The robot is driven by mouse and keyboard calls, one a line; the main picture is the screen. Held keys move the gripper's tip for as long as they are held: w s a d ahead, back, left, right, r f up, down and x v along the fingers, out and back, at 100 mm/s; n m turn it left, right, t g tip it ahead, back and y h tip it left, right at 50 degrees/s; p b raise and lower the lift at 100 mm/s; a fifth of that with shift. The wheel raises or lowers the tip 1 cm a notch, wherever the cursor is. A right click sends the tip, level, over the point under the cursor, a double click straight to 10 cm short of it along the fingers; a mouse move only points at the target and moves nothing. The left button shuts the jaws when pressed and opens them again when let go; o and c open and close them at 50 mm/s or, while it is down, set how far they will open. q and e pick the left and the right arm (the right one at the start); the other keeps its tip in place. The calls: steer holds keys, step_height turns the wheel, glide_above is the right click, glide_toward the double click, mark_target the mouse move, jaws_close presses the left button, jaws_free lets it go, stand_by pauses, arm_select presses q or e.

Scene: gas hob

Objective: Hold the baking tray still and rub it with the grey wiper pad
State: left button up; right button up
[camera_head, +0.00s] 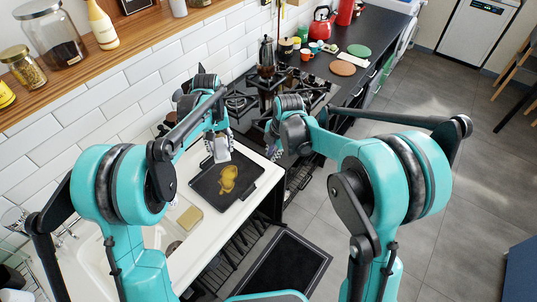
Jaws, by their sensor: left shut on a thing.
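The dark baking tray (246,190) lies on the white counter beside the hob, with a yellow-brown stain (228,178) in its middle. My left gripper (221,157) is over the tray's back edge, shut on a pale grey block that looks like the grey wiper pad (217,146). The block is small in view, and whether it touches the tray is unclear. My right gripper (272,154) is near the tray's back right corner. Its fingers are partly hidden by its own arm, and I cannot tell whether they are open or touching the tray.
A beige sponge (189,217) lies on the counter left of the tray. Behind are the gas hob (309,95) with a moka pot (266,55) and a red kettle (322,22). A tiled wall bounds the left side. A dark mat (283,264) lies on the floor.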

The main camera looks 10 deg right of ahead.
steer(key=w+a+f+n, duration=0.1)
steer(key=f, duration=0.4)
steer(key=w+a+f+n, duration=0.1)
steer(key=f, duration=0.4)
steer(key=w+a+f, duration=0.1)
steer(key=f, duration=0.4)
steer(key=shift+w+n+g, duration=0.2)
steer(key=shift+n+g, duration=0.1)
steer(key=shift+n, duration=0.1)
jaws_close()
arm_select(q)
glide_above(237, 176)
step_height(237, 176, down, 9)
arm_select(e)
steer(key=shift+d, duration=0.1)
arm_select(q)
steer(key=shift+s+f, duration=0.1)
steer(key=shift+f, duration=3)
